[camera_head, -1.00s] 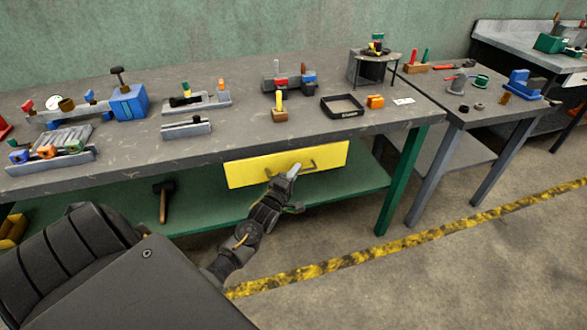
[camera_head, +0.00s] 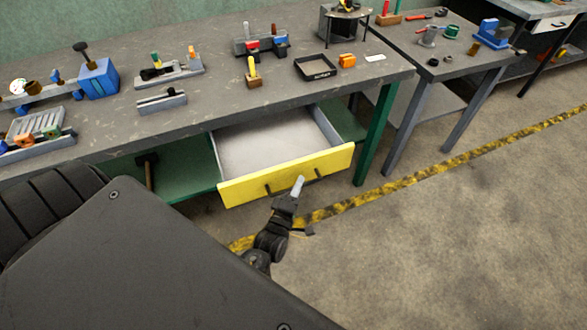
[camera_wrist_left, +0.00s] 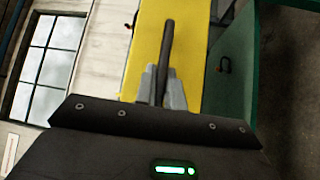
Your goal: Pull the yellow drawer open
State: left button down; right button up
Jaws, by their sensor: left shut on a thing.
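The yellow drawer (camera_head: 240,190) is pulled well out from under the grey workbench, and its pale, empty inside shows. Its dark bar handle (camera_head: 310,173) runs along the front panel. My left gripper (camera_head: 298,187) is at the handle, in front of the panel. In the left wrist view the two grey fingertips (camera_wrist_left: 163,85) are shut on the dark handle bar (camera_wrist_left: 167,45), with the yellow front (camera_wrist_left: 190,30) behind it. My right gripper is in neither view.
The workbench top (camera_head: 215,110) carries several tools, a black tray (camera_head: 316,68) and an orange block (camera_head: 347,60). A green leg (camera_head: 377,135) stands right of the drawer. A hammer (camera_head: 148,172) is at the left on the lower shelf. The floor in front is clear.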

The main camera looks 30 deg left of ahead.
pick_arm(q)
jog(key=shift+s+d, duration=0.1)
jog(key=shift+d, duration=0.05)
jog(key=c, duration=1.5)
grip_release()
